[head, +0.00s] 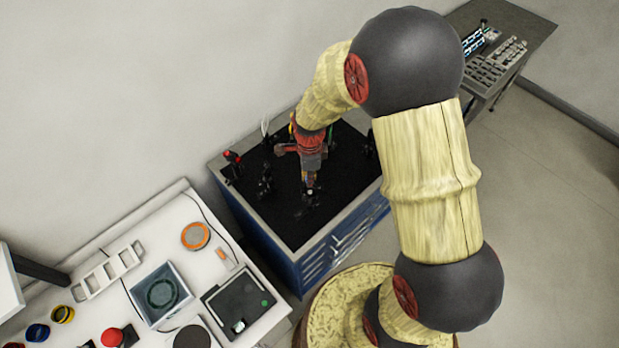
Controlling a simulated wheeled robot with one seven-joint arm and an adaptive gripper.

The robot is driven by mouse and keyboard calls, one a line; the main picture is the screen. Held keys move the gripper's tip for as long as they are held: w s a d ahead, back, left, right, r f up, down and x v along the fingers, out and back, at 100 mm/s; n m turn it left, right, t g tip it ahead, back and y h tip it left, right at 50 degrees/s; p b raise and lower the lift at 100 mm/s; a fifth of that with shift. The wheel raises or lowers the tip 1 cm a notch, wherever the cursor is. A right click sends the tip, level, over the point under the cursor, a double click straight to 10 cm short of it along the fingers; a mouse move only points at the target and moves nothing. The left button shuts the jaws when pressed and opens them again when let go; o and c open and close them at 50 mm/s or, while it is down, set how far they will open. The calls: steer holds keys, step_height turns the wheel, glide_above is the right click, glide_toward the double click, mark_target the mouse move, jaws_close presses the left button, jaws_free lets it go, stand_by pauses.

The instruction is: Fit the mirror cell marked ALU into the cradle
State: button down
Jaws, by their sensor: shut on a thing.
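My gripper (309,185) points down over the black top of a blue cabinet, near the middle of that top. It is shut on a small part at its fingertips, too small and dark here to identify. I cannot read an ALU mark anywhere. Small dark fittings (307,206) show right by the fingertips. I cannot tell whether one of them is the cradle, or whether the held part touches it.
Black posts stand on the cabinet top (275,215), one with a red top (232,157) at its left. The white bench (210,265) at lower left holds an orange ring (195,236), a slotted rack (107,271), a square device (160,294) and a black tray (238,303).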

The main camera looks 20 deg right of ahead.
steer(key=shift+f, duration=0.2)
steer(key=shift+f+b, duration=0.4)
steer(key=shift+b, duration=0.05)
steer(key=shift+f+b, duration=0.9)
steer(key=shift+f, duration=0.25)
stand_by(0.4)
steer(key=shift+r, duration=0.25)
steer(key=shift+r+p, duration=1.05)
steer(key=shift+r, duration=0.45)
steer(key=shift+f, duration=0.2)
steer(key=shift+f+b, duration=0.35)
steer(key=shift+b, duration=0.15)
steer(key=shift+f+b, duration=0.95)
steer(key=shift+f, duration=0.25)
stand_by(0.8)
